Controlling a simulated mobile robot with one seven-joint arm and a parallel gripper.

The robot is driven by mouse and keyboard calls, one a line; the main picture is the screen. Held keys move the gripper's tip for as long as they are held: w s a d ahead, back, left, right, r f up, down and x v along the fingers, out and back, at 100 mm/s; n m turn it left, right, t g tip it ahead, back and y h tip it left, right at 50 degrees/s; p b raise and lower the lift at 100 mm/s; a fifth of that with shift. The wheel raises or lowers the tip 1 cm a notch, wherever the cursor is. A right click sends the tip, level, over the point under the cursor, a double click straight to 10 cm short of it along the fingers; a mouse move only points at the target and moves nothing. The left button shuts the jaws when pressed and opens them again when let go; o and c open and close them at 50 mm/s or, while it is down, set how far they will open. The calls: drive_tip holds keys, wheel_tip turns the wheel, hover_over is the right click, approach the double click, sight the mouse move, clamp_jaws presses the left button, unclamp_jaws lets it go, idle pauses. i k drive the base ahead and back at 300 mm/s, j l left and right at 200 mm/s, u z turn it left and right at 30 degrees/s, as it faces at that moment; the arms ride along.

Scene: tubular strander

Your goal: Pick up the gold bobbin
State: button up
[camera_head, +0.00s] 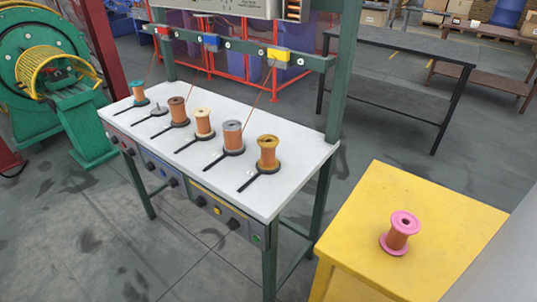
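The gold bobbin (268,153) has gold-yellow flanges and a copper-brown winding. It stands upright at the right end of the row on the white-topped bench (292,183). It sits on a black base with a bar pointing toward the bench's front edge. My gripper is not in view.
Left of it stand a grey bobbin (232,138), a cream one (203,123), a brown one (178,111) and a teal one (138,93). A pink bobbin (401,233) stands on a yellow table (455,215). Green posts (343,75) rise behind the bench. Floor in front is clear.

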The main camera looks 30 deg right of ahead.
sight(267, 143)
drive_tip(key=i+j, duration=0.25)
drive_tip(key=i+j+z, duration=0.1)
drive_tip(key=z, duration=0.3)
drive_tip(key=j+z, duration=0.15)
drive_tip(key=z, duration=0.25)
drive_tip(key=i+z, duration=0.1)
drive_tip(key=z, duration=0.75)
drive_tip(key=i, duration=0.45)
